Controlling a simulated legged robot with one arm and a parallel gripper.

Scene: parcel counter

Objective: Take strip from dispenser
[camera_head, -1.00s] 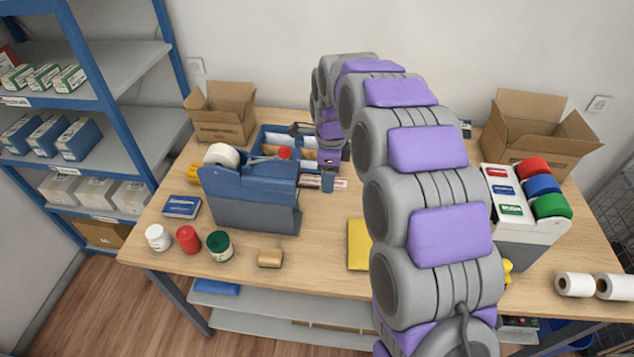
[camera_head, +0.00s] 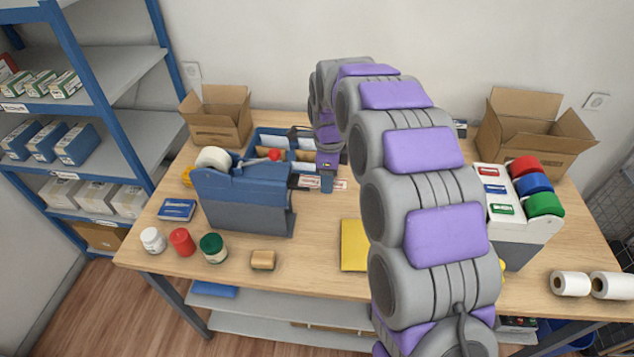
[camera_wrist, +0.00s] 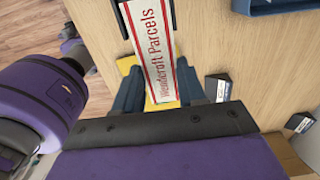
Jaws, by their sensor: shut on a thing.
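The dispenser (camera_head: 243,203) is a blue-grey box with a white roll (camera_head: 215,158) and a red-knobbed lever (camera_head: 273,155) on top, standing on the left of the table. My gripper (camera_head: 327,188) points down just right of its front end. The strip also shows beside the finger in the head view (camera_head: 309,183). It runs past the top edge of the wrist view, so I cannot tell whether it still joins the dispenser.
A blue tray with compartments (camera_head: 271,141) stands behind the dispenser. A yellow pad (camera_head: 353,245) lies in front of my gripper. Small jars (camera_head: 182,241) and a wooden block (camera_head: 263,260) line the front edge. Open cartons (camera_head: 217,116) and a tape holder (camera_head: 515,225) stand farther out.

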